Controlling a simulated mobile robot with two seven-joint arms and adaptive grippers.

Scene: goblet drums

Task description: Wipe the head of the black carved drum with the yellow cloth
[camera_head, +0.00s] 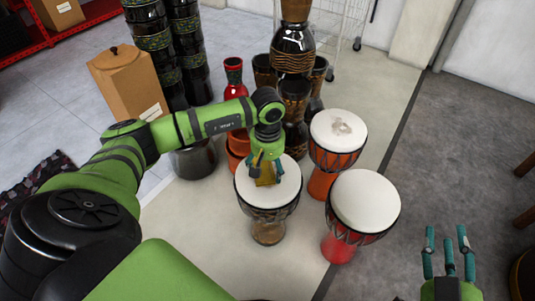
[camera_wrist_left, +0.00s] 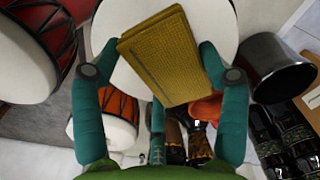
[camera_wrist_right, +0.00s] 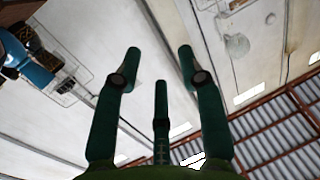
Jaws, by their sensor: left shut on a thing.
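The black carved drum (camera_head: 268,213) stands in the middle of the head view, with a white head and a dark patterned body. My left gripper (camera_head: 265,166) is over its head, pointing down, and is shut on the folded yellow cloth (camera_head: 266,177). In the left wrist view the cloth (camera_wrist_left: 160,55) sits between the fingers, with the white drum head (camera_wrist_left: 118,75) behind it. I cannot tell whether the cloth touches the head. My right gripper (camera_head: 447,238) is open and empty at the lower right; its fingers are spread in the right wrist view (camera_wrist_right: 160,65).
A red drum (camera_head: 364,203) and an orange-red drum (camera_head: 338,140) with a brownish smudge on its head stand close on the right. Stacked dark drums (camera_head: 294,50), a red vase (camera_head: 234,78), a grey pot (camera_head: 195,160) and a cardboard box (camera_head: 127,82) are behind.

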